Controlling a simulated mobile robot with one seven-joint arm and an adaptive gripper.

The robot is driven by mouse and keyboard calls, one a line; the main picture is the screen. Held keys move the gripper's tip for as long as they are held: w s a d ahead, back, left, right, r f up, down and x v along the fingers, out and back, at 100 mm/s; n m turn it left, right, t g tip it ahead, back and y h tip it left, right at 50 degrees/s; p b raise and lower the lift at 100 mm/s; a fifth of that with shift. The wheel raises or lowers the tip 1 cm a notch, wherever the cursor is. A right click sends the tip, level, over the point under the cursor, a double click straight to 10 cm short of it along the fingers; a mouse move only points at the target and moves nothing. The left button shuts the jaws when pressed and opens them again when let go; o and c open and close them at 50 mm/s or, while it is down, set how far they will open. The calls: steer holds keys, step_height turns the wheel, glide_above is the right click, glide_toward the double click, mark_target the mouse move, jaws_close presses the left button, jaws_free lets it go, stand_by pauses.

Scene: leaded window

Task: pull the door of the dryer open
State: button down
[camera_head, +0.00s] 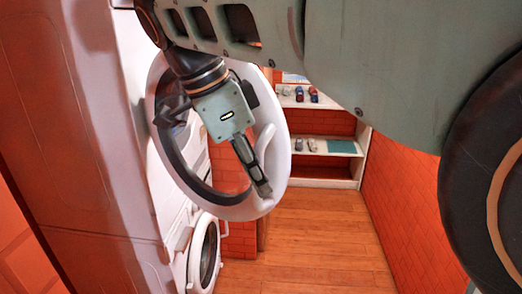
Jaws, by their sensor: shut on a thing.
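The dryer (105,130) is the tall white appliance on the left, seen from the side. Its round white door (277,150), a thick ring with a dark inner rim, stands swung out from the front at an angle. My gripper (260,178) reaches down across the door and is shut on the door's right-hand rim. One dark finger shows against the inner side of the rim; the other finger is hidden. My arm covers the top of the door, and the hinge side is partly hidden.
A white machine with a round door (207,255) stands low beyond the dryer. A white shelf (318,150) with small items stands at the back. The wooden floor (310,240) is clear, bounded by an orange brick wall (402,190) on the right.

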steer(key=c, duration=1.9)
jaws_free()
steer(key=v, duration=0.7)
steer(key=shift+r, duration=0.25)
steer(key=shift+a, duration=0.1)
